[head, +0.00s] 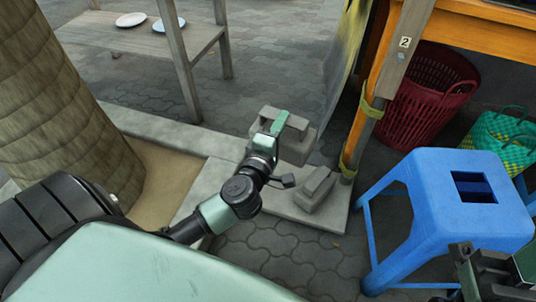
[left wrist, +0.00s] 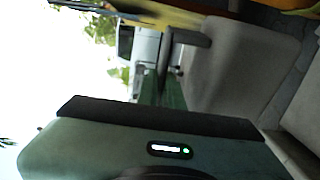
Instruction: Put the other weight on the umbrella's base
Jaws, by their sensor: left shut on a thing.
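A grey concrete weight (head: 298,148) with a raised handle is in my left gripper (head: 276,127), whose green fingers are shut on the handle. In the left wrist view the weight (left wrist: 240,65) fills the right side, close to the camera. A second grey weight (head: 315,189) lies on the umbrella's flat pale base slab (head: 325,218), in front of the held one. The held weight is at the slab's far side; I cannot tell whether it touches the slab. My right gripper (head: 478,268) is partly visible at the lower right edge, away from the weights.
A wooden post (head: 396,62) marked 2 with yellow straps stands right of the slab. A blue stool (head: 440,200), red basket (head: 425,95) and green woven bag (head: 500,138) are to the right. A thick trunk (head: 55,100) stands left. A table (head: 115,38) with plates is behind.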

